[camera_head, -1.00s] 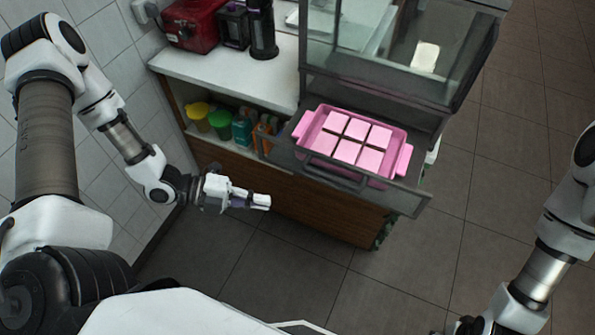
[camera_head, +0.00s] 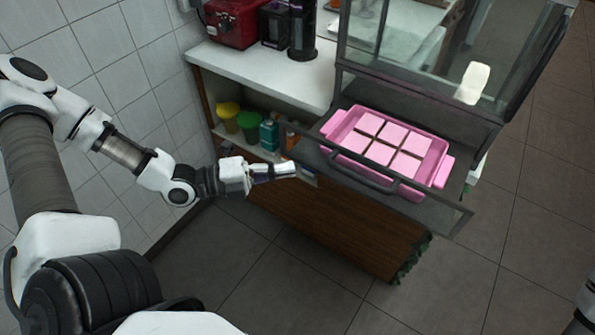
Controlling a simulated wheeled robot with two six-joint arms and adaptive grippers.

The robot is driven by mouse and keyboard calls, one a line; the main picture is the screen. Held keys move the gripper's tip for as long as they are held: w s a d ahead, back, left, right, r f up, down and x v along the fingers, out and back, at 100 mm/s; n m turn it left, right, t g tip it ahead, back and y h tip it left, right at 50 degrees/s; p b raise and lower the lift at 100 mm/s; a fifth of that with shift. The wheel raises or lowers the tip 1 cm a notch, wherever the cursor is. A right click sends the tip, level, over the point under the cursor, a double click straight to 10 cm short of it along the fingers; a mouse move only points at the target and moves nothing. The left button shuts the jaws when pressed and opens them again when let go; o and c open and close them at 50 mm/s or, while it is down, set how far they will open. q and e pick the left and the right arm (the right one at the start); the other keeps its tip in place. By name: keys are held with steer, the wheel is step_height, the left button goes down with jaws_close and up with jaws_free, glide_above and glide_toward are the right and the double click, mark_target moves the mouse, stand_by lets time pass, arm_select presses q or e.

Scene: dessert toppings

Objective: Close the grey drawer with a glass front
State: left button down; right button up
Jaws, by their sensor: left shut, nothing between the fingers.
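The grey drawer (camera_head: 452,220) with a glass front is pulled out below the glass display case. A dark handle (camera_head: 350,172) runs along its front. A pink tray (camera_head: 441,180) with several pale pink square pieces lies in the drawer. My left gripper (camera_head: 296,170) is shut and empty. In the picture it is just left of the drawer front, near its left end, and appears apart from the handle. My right gripper is out of view; only a bit of my right arm shows at the lower right edge.
The glass display case (camera_head: 420,70) stands above the drawer. The white counter (camera_head: 270,82) holds a red appliance (camera_head: 232,22) and dark machines. The shelf below has a yellow cup (camera_head: 228,112), a green cup (camera_head: 250,124) and bottles. Floor in front is clear.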

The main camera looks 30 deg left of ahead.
mark_target(315, 155)
arm_select(q)
steer(key=w, duration=0.2)
steer(key=w+d+b, duration=0.1)
steer(key=shift+w+f, duration=0.1)
steer(key=shift+w, duration=0.3)
steer(key=shift+w+a, duration=0.15)
steer(key=shift+w, duration=0.25)
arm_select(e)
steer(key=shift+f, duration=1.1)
